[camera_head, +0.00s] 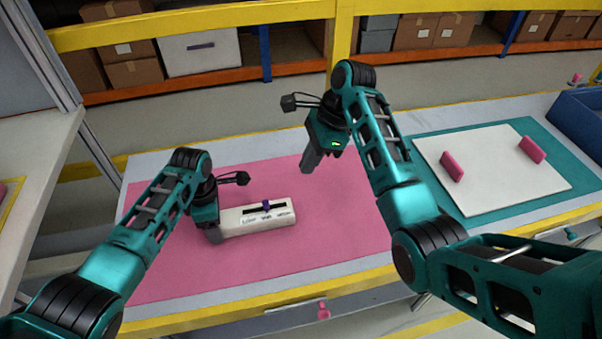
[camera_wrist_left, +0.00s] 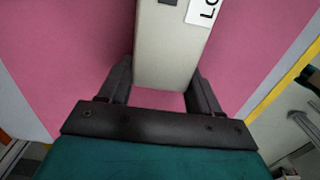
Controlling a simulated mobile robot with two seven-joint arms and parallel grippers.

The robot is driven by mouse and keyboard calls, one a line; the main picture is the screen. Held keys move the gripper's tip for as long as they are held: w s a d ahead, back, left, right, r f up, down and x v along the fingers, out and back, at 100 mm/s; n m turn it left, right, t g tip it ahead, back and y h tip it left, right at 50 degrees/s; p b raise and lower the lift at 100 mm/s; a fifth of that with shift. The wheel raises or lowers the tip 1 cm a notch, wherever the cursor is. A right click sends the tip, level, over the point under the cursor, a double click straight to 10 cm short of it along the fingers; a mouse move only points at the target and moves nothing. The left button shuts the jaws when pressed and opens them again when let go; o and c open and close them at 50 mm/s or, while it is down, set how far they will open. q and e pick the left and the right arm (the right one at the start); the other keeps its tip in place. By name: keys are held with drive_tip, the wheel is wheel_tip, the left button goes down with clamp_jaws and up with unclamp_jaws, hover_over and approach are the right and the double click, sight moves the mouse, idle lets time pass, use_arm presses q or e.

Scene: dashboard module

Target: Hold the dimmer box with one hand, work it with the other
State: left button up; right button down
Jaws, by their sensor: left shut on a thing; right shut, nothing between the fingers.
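The dimmer box (camera_head: 240,222) is a long cream box lying on the pink mat (camera_head: 310,235). It has a dark slot with a purple slider knob (camera_head: 266,206) near the middle, and labels along its front edge. My left gripper (camera_head: 215,234) is shut on the left end of the box. In the left wrist view the box (camera_wrist_left: 168,50) sits between the fingers of the left gripper (camera_wrist_left: 162,88). My right gripper (camera_head: 308,164) is shut and empty, above the mat, up and to the right of the box and apart from it.
A white board (camera_head: 490,182) with two pink handles lies on a teal mat (camera_head: 430,141) at the right. A blue bin (camera_head: 580,118) stands at the far right. Shelves with cardboard boxes (camera_head: 134,71) are behind the table. The pink mat around the box is clear.

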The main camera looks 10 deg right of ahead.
drive_tip(key=shift+d+r, duration=0.1)
drive_tip(key=shift+r, duration=0.2)
use_arm(q)
drive_tip(key=o, duration=1.5)
drive_tip(key=shift+c, duration=0.2)
